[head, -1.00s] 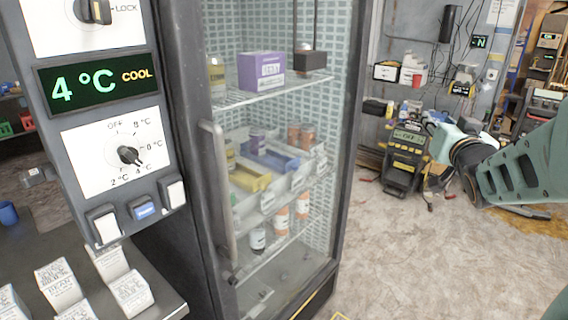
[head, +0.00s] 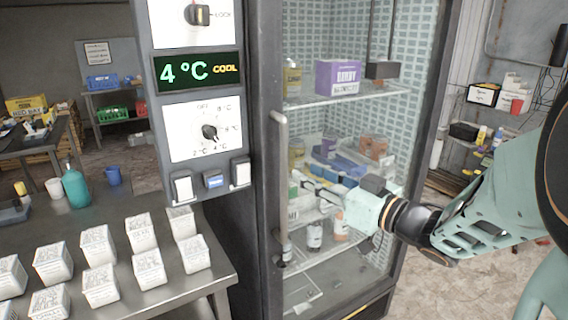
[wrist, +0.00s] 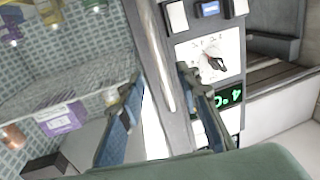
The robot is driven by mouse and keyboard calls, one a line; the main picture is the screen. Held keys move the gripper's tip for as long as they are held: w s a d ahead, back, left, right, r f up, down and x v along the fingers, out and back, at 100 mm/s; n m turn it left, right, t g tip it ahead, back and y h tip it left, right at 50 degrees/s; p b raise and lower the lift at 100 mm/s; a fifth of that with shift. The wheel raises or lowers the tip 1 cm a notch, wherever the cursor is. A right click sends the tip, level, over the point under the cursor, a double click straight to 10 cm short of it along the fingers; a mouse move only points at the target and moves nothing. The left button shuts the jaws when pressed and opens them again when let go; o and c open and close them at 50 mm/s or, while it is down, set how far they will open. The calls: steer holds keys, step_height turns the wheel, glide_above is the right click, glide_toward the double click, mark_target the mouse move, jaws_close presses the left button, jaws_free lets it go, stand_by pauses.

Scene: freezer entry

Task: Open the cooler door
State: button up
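The cooler door (head: 345,275) is a tall glass panel in a dark frame, and it looks shut. Its vertical grey handle (head: 283,215) runs down the left side. My gripper (head: 306,187) is in front of the glass, just right of the handle, pointing left toward it. In the wrist view my gripper (wrist: 160,78) has its two blue-grey fingers spread, with the pale handle bar (wrist: 158,50) seen between or beyond them. I cannot tell whether a finger touches it. A lock knob (head: 201,15) sits on the control panel at the top.
The control panel (head: 197,130) left of the door shows 4 °C COOL. A metal table (head: 205,285) with several white boxes (head: 98,247) stands at the lower left. Bottles and boxes, one purple (head: 338,78), stand on shelves inside. Open floor (head: 455,270) lies at the right.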

mark_target(287, 163)
steer(key=p+x, duration=0.1)
steer(key=x, duration=0.8)
steer(key=shift+c, duration=0.4)
jaws_close()
